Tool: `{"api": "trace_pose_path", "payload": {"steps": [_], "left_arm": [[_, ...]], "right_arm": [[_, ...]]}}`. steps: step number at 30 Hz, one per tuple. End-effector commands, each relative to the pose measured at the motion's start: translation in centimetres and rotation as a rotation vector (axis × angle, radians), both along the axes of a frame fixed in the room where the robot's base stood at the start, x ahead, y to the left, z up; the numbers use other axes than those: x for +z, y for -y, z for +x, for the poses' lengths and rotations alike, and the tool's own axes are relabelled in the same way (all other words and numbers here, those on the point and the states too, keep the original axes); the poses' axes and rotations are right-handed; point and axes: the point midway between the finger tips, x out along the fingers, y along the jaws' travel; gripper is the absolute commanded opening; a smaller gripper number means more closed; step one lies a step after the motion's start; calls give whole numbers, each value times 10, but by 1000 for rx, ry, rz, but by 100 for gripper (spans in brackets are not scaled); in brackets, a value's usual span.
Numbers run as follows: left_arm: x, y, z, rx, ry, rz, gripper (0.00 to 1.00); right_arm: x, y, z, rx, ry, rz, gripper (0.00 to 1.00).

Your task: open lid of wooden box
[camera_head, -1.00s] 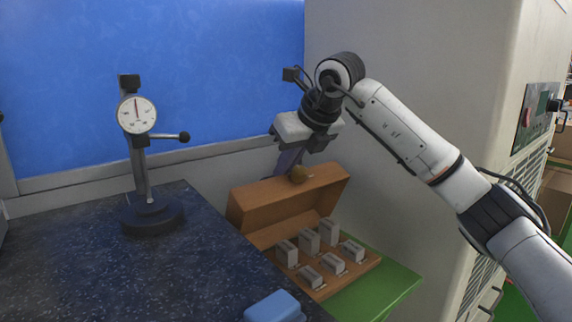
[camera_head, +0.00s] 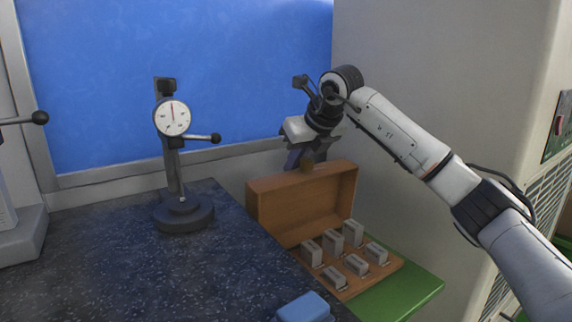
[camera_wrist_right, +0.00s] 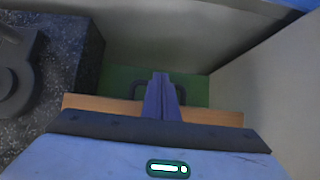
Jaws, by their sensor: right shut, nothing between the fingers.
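The wooden box (camera_head: 341,290) sits on a green surface, with several grey metal blocks standing in its base. Its lid (camera_head: 300,203) is raised and stands about upright at the back, inner face toward me. My right gripper (camera_head: 304,162) is at the lid's top edge, on its far side, with fingers pointing down. In the right wrist view its fingers (camera_wrist_right: 161,97) are together with nothing between them, beside the wooden lid edge (camera_wrist_right: 90,103). A black handle (camera_wrist_right: 138,89) shows behind the fingers. Whether the fingers touch the lid is unclear. My left gripper is not in view.
A dial gauge on a stand (camera_head: 172,118) stands on the dark speckled table (camera_head: 120,270) left of the box. A blue block (camera_head: 302,308) lies near the table's front edge. A beige cabinet wall (camera_head: 420,70) is close on the right. Green surface (camera_head: 405,292) lies free beside the box.

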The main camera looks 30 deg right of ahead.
Motion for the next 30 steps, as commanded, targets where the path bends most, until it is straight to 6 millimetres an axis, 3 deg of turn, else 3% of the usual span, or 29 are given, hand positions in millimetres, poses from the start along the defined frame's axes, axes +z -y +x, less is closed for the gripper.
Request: {"api": "trace_pose_path", "payload": {"steps": [5, 15, 24, 30], "left_arm": [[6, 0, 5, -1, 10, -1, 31], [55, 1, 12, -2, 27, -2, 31], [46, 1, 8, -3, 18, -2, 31], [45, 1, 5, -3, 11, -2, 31]], "right_arm": [[-1, 0, -1, -1, -13, -4, 0], [58, -6, -9, 8, -4, -2, 0], [92, -4, -20, 2, 0, 0, 0], [96, -3, -21, 2, -1, -1, 0]]}}
